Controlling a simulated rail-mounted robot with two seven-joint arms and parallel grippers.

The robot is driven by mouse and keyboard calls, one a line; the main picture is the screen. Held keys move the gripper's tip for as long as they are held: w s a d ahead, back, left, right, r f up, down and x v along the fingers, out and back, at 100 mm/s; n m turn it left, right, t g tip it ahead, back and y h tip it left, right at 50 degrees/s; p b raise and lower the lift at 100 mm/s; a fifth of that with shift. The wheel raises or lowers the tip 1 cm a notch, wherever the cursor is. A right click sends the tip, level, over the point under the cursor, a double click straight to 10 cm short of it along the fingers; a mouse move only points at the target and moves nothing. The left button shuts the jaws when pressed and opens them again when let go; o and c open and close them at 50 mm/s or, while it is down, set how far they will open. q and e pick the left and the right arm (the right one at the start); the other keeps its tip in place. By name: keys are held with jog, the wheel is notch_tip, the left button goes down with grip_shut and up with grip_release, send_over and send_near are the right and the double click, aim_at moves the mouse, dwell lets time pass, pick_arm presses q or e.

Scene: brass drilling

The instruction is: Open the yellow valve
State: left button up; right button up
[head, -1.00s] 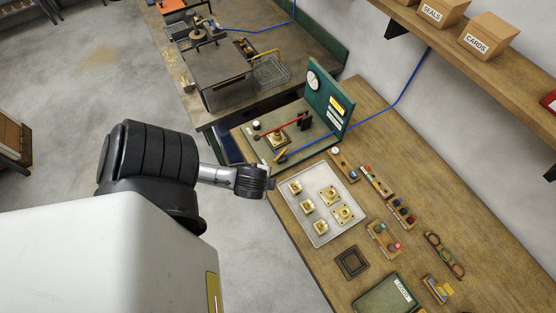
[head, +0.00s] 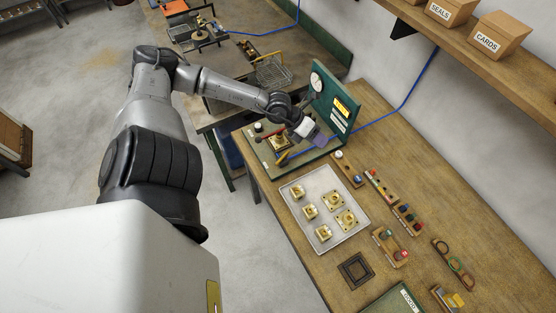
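The yellow valve (head: 283,159) shows as a small yellow lever at the front of the green test stand (head: 334,105), where the blue hose meets it. My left gripper (head: 319,138) is over the stand's base, right of and a little above the yellow lever in the picture. It appears apart from the lever. Its fingers are small and seen from behind, so I cannot tell whether they are open or shut. My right gripper is not in view.
A pale tray (head: 346,229) with several brass parts lies on the wooden bench (head: 420,160) in front of the stand. A blue hose (head: 407,96) runs right from the stand to the wall. Small button blocks (head: 381,186) stand right of the tray.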

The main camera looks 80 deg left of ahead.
pick_arm(q)
jog(key=s+a+f+g+y, duration=0.2)
jog(key=s+a+f+g, duration=0.1)
jog(key=s+f+g, duration=0.15)
jog(key=n+g+y, duration=0.2)
jog(key=n+g, duration=0.1)
jog(key=g, duration=0.1)
send_over(278, 161)
jog(key=f, duration=0.2)
notch_tip(278, 161, down, 11)
jog(key=b, duration=0.3)
jog(key=shift+d+f, duration=0.1)
jog(key=shift+f, duration=1)
grip_shut()
